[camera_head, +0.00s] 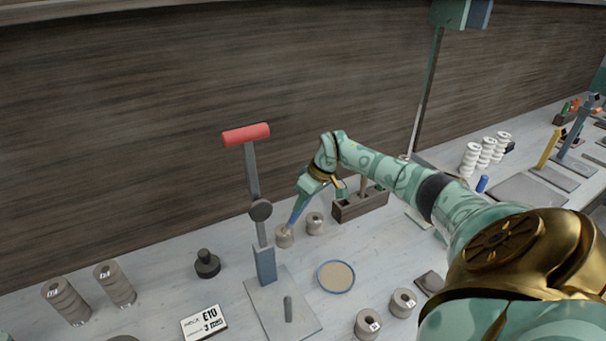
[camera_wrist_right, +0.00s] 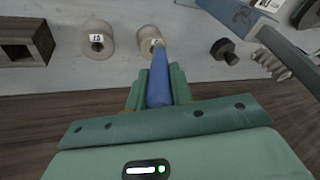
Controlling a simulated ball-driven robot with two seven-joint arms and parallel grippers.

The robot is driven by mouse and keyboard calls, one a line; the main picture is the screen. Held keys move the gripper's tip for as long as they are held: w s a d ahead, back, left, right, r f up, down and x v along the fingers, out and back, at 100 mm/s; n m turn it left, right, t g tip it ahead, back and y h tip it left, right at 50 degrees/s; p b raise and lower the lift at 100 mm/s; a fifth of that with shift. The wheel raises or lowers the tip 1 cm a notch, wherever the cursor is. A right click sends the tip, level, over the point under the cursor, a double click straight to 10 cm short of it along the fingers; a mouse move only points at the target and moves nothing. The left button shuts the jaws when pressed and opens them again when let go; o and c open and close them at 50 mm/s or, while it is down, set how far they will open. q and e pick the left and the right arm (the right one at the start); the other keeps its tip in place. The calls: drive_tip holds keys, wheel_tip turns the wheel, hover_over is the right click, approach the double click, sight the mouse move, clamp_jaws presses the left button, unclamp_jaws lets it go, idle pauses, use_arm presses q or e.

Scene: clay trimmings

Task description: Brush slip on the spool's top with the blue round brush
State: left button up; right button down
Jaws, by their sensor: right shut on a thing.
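My right gripper (camera_head: 304,188) is shut on the blue brush (camera_head: 296,211), which points down and slightly left. In the right wrist view the blue brush (camera_wrist_right: 158,82) sits between the two green fingers of the gripper (camera_wrist_right: 157,92). The brush's lower end is at the top of a clay-coloured spool (camera_head: 284,239), which also shows in the wrist view (camera_wrist_right: 146,36). I cannot tell whether the bristles touch it. A second spool (camera_head: 315,224) stands just right of it. A round blue-rimmed dish of beige slip (camera_head: 336,262) lies in front. My left gripper is out of view.
A red-handled upright press (camera_head: 264,265) stands close left of the spool. A dark wooden holder (camera_head: 350,212) stands behind right. A black knob-topped tool (camera_head: 207,265), a card (camera_head: 204,323) and more spools (camera_head: 368,325) surround the work area. The back wall is close behind.

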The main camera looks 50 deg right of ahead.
drive_tip(key=shift+r, duration=0.1)
drive_tip(key=shift+r+p, duration=0.3)
drive_tip(key=shift+p, duration=0.35)
drive_tip(key=shift+d, duration=0.1)
drive_tip(key=shift+w+d+f+b, duration=0.1)
drive_tip(key=shift+d+f+b, duration=0.05)
drive_tip(key=shift+d+b, duration=0.25)
drive_tip(key=shift+w+d+b, duration=0.1)
drive_tip(key=shift+d+b, duration=0.2)
drive_tip(key=shift+d, duration=0.3)
drive_tip(key=shift+f, duration=0.25)
idle(0.3)
idle(0.4)
